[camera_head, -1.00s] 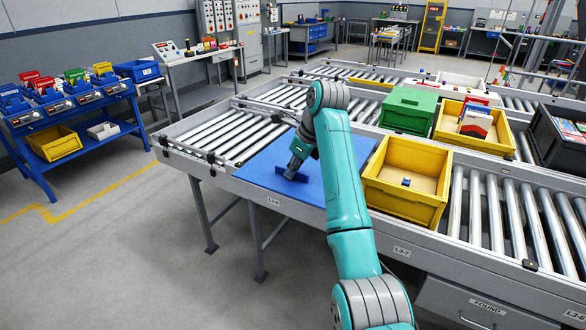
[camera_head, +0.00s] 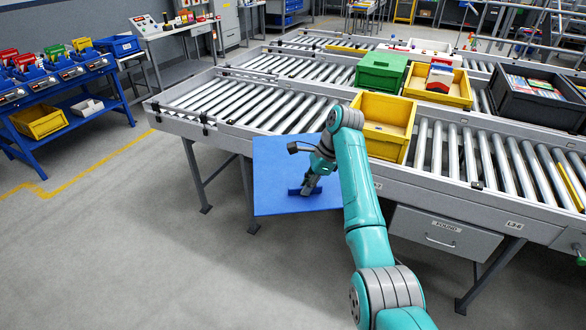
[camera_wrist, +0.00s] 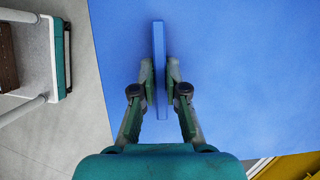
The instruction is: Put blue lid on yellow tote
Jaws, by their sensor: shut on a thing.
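The blue lid (camera_head: 280,170) is a flat panel with an upright ridge handle. My gripper (camera_head: 307,187) is shut on that handle and holds the lid off the front edge of the conveyor, over the floor. In the wrist view the two fingers of my gripper (camera_wrist: 160,85) press on both sides of the handle, and the lid (camera_wrist: 230,70) fills most of the picture. The yellow tote (camera_head: 387,143) stands open on the rollers, behind and right of the lid. My arm hides part of it. Its yellow wall seems to show at the wrist view's lower right corner (camera_wrist: 300,167).
A green tote (camera_head: 381,71), a second yellow tote (camera_head: 457,92) with boxes in it and a dark crate (camera_head: 530,115) stand on the conveyor. Bare rollers (camera_head: 270,110) lie left of the totes. A blue bench (camera_head: 70,95) stands far left. Floor between is clear.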

